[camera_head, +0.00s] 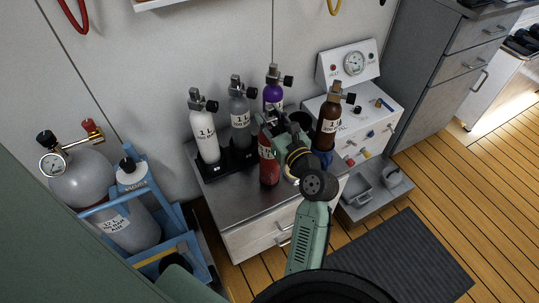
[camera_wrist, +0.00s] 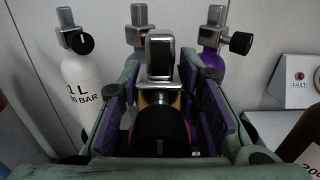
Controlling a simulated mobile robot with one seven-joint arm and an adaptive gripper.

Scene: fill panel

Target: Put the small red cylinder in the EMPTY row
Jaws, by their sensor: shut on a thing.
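My gripper (camera_head: 272,128) is shut on the small red cylinder (camera_head: 268,170), around its valve and neck. The cylinder is upright at the front of the metal-topped cabinet (camera_head: 238,204); I cannot tell whether its base touches the top. In the wrist view its valve (camera_wrist: 160,58) stands between the purple-padded fingers (camera_wrist: 162,112), and its body is hidden. A black rack (camera_head: 226,166) behind and to the left holds a white cylinder (camera_head: 206,138) and a grey cylinder (camera_head: 240,120). A purple cylinder (camera_head: 272,94) stands farther back. I cannot read any EMPTY label.
A brown cylinder (camera_head: 328,124) stands in a blue holder to the right, by the gauge panel (camera_head: 351,62). A large grey cylinder (camera_head: 130,225) stands in a blue frame at left. Grey trays (camera_head: 360,194) sit low on the right. The cabinet's front left top is bare.

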